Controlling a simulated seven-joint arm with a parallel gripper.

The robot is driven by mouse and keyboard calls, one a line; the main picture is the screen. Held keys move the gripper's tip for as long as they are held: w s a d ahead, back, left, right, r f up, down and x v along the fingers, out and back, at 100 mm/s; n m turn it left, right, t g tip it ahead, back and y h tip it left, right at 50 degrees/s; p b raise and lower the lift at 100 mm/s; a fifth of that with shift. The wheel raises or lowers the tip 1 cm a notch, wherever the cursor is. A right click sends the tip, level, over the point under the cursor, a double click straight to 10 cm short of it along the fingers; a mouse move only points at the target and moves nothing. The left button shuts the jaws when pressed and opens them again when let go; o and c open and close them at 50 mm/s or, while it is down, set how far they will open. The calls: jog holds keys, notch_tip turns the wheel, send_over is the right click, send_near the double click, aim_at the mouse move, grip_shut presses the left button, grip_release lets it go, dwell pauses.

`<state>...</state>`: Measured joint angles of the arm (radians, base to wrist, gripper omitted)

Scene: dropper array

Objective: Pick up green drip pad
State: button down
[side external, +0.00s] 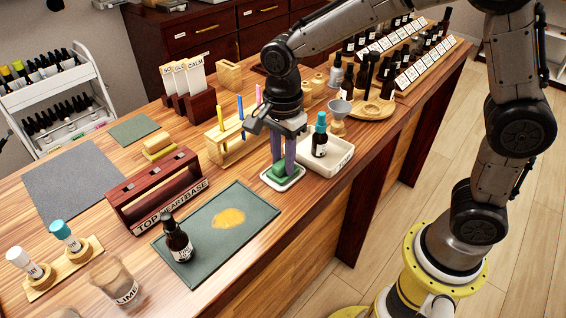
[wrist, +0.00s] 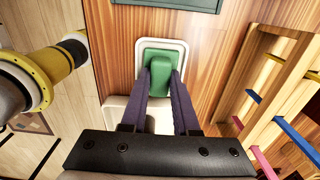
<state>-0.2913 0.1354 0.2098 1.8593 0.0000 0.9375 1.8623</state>
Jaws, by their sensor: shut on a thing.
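The green drip pad (wrist: 160,57) is a small green block in a white dish (wrist: 179,48), seen near the top middle of the wrist view. It also shows in the side view, low between my fingers (side external: 276,173), in the white dish (side external: 294,180) near the table's front edge. My gripper (wrist: 161,95) points down with its two dark purple fingers on either side of the pad, shut on it. The pad still sits in or just over the dish; I cannot tell whether it is lifted. The fingers hide part of its sides.
A white tray (side external: 338,166) with a teal-capped dropper bottle (side external: 320,140) stands close on the right. A wooden rack with coloured sticks (side external: 228,149) is close behind left. A green mat (side external: 240,200) with a dark bottle (side external: 177,240) lies front left.

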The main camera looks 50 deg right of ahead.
aim_at(283, 161)
jog(key=shift+r, duration=0.5)
notch_tip(283, 161, up, 2)
jog(key=shift+r, duration=0.15)
jog(key=s+d+r, duration=0.4)
jog(key=s+r, duration=0.5)
jog(key=s, duration=0.4)
jog(key=shift+s+r, duration=0.25)
jog(key=shift+r, duration=0.1)
jog(key=c, duration=1.3)
grip_release()
jog(key=shift+c, duration=0.2)
grip_shut()
